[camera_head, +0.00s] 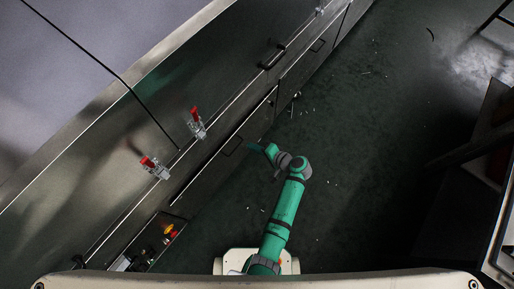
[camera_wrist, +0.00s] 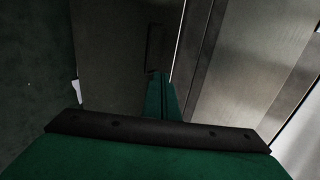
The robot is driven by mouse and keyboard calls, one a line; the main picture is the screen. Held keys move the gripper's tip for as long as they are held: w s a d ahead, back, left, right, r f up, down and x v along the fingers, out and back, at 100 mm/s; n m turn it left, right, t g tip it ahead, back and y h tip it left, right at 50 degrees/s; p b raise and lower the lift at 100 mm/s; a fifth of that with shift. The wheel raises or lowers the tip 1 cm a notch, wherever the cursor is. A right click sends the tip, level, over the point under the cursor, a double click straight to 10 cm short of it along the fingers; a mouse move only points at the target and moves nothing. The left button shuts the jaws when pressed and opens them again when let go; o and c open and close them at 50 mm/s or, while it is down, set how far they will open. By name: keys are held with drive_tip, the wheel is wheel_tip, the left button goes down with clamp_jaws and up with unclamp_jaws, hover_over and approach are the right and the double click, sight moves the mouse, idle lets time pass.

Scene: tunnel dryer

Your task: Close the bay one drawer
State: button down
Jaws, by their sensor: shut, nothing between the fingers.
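A metal drawer front (camera_head: 205,172) with a dark bar handle (camera_head: 232,147) is low on the dryer's side, left of my gripper in the head view. I cannot tell from the pictures how far it stands out, or whether it is bay one's. My gripper (camera_head: 256,147) is shut and empty, its tips pointing at this front close to the handle. In the wrist view my green fingers (camera_wrist: 156,76) are together, just below a dark handle (camera_wrist: 155,42) on a metal front (camera_wrist: 122,55). Whether they touch the front is unclear.
Two red-handled clamps (camera_head: 197,123) (camera_head: 153,166) stand on the dryer above. An open compartment (camera_head: 160,238) at lower left holds red and orange parts. Another handled front (camera_head: 302,68) lies farther along. The dark floor (camera_head: 370,130) to the right is mostly clear, with small debris.

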sight(233, 136)
drive_tip(key=x, duration=0.2)
drive_tip(key=r+x, duration=0.1)
drive_tip(key=x, duration=0.5)
drive_tip(key=shift+w+a+r, duration=0.2)
drive_tip(key=shift+a, duration=0.1)
drive_tip(key=shift+w+a, duration=0.25)
drive_tip(key=shift+a, duration=0.1)
drive_tip(key=shift+w, duration=0.1)
